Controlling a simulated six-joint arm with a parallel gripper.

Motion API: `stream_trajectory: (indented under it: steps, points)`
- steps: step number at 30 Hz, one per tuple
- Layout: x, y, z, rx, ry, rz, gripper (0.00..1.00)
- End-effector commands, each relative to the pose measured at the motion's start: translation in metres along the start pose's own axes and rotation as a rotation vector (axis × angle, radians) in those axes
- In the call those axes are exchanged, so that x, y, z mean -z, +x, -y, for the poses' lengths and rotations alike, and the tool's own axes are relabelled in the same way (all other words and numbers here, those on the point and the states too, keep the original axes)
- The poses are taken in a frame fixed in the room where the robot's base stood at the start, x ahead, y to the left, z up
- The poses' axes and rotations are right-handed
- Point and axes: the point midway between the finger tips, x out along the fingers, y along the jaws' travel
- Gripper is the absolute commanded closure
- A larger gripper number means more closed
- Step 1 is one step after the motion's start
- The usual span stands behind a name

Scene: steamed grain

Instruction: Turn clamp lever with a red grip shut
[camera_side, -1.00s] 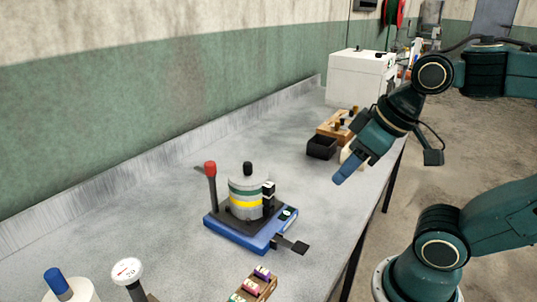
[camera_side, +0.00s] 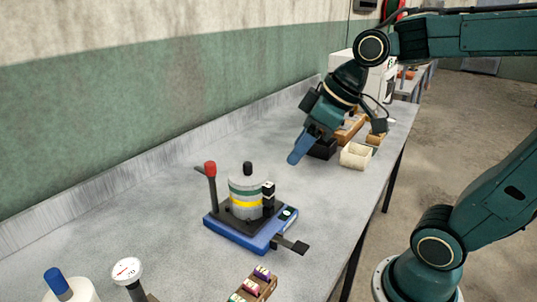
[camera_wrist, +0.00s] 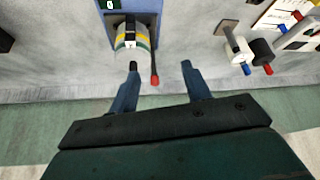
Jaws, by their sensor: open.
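The clamp lever stands upright on the left of a blue-based fixture (camera_side: 240,232), its red grip (camera_side: 210,168) on top. A grey cylinder (camera_side: 245,205) with yellow and green bands and a black knob sits on the fixture beside the lever. My gripper (camera_side: 296,160) is in the air above the bench, behind and to the right of the fixture, apart from it. In the wrist view my gripper (camera_wrist: 160,68) has its two blue fingers spread and empty. The red grip (camera_wrist: 155,80) shows between the fingers there, some distance beyond them.
A rack of coloured pieces (camera_side: 256,284), a white dial (camera_side: 127,270) and a blue-topped item (camera_side: 57,281) stand at the front. The bench between bins and fixture is clear.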

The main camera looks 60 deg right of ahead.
Motion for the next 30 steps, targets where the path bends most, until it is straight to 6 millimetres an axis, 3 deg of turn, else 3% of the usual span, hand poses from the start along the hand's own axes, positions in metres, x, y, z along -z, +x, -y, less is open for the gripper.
stream_trajectory:
  steps: [6,15,24,30]
  points:
    - [0.041,0.021,-0.018,0.081,-0.113,-0.034,0.52]
    - [0.086,0.051,-0.052,0.196,-0.256,-0.123,0.52]
    - [0.111,0.076,-0.087,0.284,-0.358,-0.233,0.52]
    - [0.116,0.081,-0.097,0.304,-0.385,-0.268,0.52]
